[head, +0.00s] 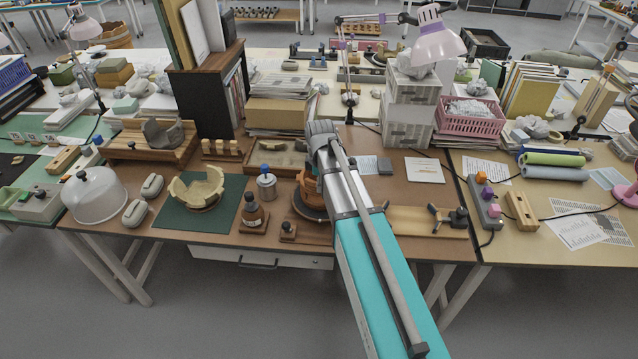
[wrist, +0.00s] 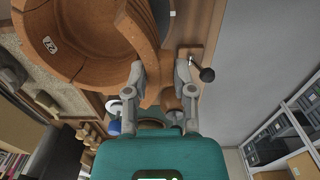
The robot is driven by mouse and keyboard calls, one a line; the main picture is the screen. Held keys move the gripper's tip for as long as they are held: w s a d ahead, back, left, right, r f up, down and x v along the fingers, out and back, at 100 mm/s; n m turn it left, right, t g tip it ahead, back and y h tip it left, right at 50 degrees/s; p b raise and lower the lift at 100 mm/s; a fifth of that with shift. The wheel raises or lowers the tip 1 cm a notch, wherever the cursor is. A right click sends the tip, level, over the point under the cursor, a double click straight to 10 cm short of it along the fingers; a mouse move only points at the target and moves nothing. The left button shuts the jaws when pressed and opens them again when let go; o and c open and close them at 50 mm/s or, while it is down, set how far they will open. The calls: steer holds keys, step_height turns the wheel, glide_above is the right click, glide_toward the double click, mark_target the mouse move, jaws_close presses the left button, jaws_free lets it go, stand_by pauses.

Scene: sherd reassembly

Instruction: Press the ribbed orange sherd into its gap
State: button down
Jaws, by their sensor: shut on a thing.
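The orange pot (wrist: 85,35) fills the upper left of the wrist view, its open inside showing, with a small white label on its wall. In the head view the pot (head: 309,186) stands on a dark round stand (head: 309,207), partly hidden behind my arm. My gripper (wrist: 160,74) is shut on the ribbed orange sherd (wrist: 152,62), a curved piece between the fingers. The sherd lies close along the pot's edge; I cannot tell whether they touch or whether it sits in the gap. In the head view my fingers and the sherd are hidden by the arm.
A black-knobbed wooden block (wrist: 192,57) is close to my fingers. A wooden board (head: 420,224) lies right of my arm.

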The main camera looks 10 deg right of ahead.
mark_target(320, 195)
steer(key=shift+w+f+b, duration=0.15)
steer(key=shift+f+b, duration=0.9)
steer(key=shift+f, duration=0.05)
steer(key=shift+w+f+b, duration=0.1)
steer(key=shift+f+b, duration=0.95)
steer(key=shift+f, duration=0.05)
steer(key=shift+d, duration=0.1)
steer(key=shift+w+d+f, duration=0.1)
steer(key=shift+w+f, duration=0.05)
steer(key=shift+w, duration=0.15)
steer(key=shift+f+b, duration=0.3)
steer(key=shift+b, duration=0.2)
stand_by(2.3)
steer(key=shift+c, duration=2.3)
jaws_free()
steer(key=shift+o, duration=0.5)
